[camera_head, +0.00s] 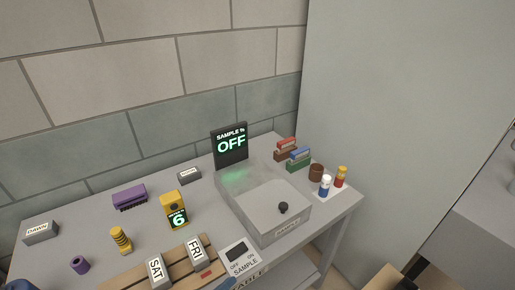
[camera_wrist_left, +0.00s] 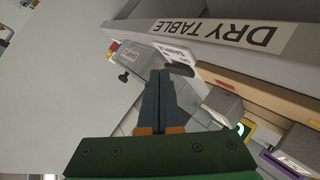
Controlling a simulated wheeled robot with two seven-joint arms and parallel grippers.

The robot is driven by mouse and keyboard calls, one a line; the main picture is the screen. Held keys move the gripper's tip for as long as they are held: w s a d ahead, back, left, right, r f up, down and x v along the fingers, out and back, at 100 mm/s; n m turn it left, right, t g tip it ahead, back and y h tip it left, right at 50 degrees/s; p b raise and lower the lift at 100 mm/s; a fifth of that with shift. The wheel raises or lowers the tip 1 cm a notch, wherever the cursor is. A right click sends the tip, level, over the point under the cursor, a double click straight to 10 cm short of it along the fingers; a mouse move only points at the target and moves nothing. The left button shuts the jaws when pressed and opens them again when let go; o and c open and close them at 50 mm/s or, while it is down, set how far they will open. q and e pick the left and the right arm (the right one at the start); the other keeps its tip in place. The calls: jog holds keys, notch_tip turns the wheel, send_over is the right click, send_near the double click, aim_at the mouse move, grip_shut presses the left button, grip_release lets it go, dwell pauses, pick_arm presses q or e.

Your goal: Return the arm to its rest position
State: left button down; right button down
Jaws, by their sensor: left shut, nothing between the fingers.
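My left gripper (camera_wrist_left: 159,76) shows in the left wrist view, its two dark fingers close together and shut with nothing between them. Its green body fills the bottom of that view. The fingers point toward the grey table (camera_head: 95,215), whose front edge with the DRY TABLE label (camera_wrist_left: 222,34) runs across the upper right of the wrist view. I cannot tell the gap between fingers and table. In the head view I cannot make out the gripper clearly. My right gripper is in neither view.
A wall closes the back.

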pick_arm(q)
jog(key=s+a+f+m+g+y, duration=0.3)
jog(key=s+a+m+g+y, duration=0.35)
jog(key=s, duration=0.65)
notch_tip(320, 180, down, 10)
jog(key=a+n+g, duration=0.2)
jog(key=s+a+f+g, duration=0.1)
jog(key=s+a+f, duration=0.1)
jog(key=s+f, duration=1.2)
notch_tip(320, 180, down, 2)
jog(key=shift+s+a+f+m, duration=0.1)
jog(key=shift+s+a+m, duration=0.2)
jog(key=shift+a+m, duration=0.05)
